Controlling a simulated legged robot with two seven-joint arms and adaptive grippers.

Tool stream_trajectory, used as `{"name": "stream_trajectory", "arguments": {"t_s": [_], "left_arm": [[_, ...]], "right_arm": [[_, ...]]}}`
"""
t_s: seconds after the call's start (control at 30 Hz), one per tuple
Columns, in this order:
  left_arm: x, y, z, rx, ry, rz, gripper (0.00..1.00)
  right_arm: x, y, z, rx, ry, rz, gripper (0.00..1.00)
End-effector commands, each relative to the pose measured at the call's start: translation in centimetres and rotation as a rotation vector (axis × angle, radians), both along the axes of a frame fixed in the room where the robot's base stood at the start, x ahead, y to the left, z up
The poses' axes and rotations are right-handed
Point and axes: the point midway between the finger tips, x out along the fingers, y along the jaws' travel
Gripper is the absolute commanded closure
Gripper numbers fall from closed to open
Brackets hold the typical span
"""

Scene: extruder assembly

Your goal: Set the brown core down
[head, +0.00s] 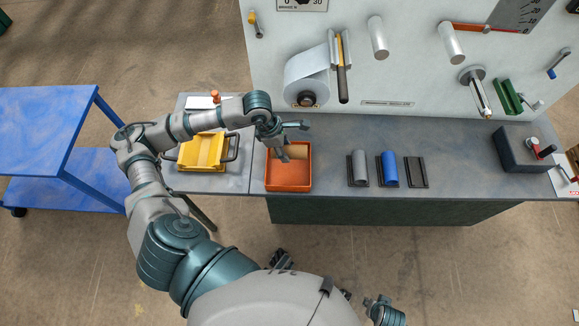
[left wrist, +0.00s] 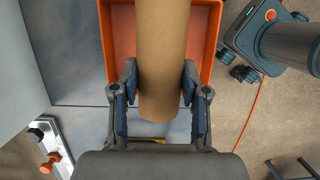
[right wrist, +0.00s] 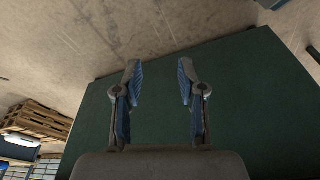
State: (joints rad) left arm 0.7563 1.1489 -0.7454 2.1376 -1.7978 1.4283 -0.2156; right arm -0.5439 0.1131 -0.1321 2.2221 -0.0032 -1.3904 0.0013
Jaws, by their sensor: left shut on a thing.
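The brown core (head: 294,152) is a plain cylinder at the orange tray (head: 289,187). My left gripper (head: 281,150) is over the tray and shut on the core near one end. In the left wrist view the core (left wrist: 163,50) lies between the two fingers (left wrist: 158,85), with the orange tray (left wrist: 210,40) behind it. I cannot tell whether the core touches the tray's floor. My right gripper (right wrist: 159,85) is open and empty in the right wrist view, in front of a dark green surface.
A grey cylinder (head: 359,166) and a blue cylinder (head: 388,168) sit in dark holders right of the tray, beside an empty holder (head: 416,172). A yellow bin (head: 203,152) stands left. A machine panel (head: 400,70) with a white roll (head: 306,77) rises behind.

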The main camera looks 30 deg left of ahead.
Motion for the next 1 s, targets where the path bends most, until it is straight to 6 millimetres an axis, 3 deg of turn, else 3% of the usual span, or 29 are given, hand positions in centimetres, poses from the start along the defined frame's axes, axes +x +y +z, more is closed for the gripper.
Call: {"name": "stream_trajectory", "arguments": {"t_s": [0.2,0.43,0.6,0.97,1.0], "left_arm": [[-0.1,0.0,-4.4,0.001,0.007,0.007,0.92],[-0.1,-0.3,-6.4,0.004,0.005,0.005,0.92],[-0.1,-0.2,-9.0,0.002,0.006,0.005,0.92],[-0.1,0.0,-9.5,0.001,0.004,0.004,0.92],[-0.1,0.0,-9.4,0.001,0.004,0.004,0.45]], "right_arm": [[-0.2,-0.1,1.6,0.001,-0.006,-0.001,0.60],[-0.3,-0.4,2.4,0.006,-0.008,0.000,0.60],[-0.5,-0.4,3.4,0.004,-0.010,-0.001,0.60],[-0.5,-0.2,3.8,0.003,-0.014,-0.002,0.60],[-0.4,-0.2,3.9,0.002,-0.017,-0.002,0.60]]}}
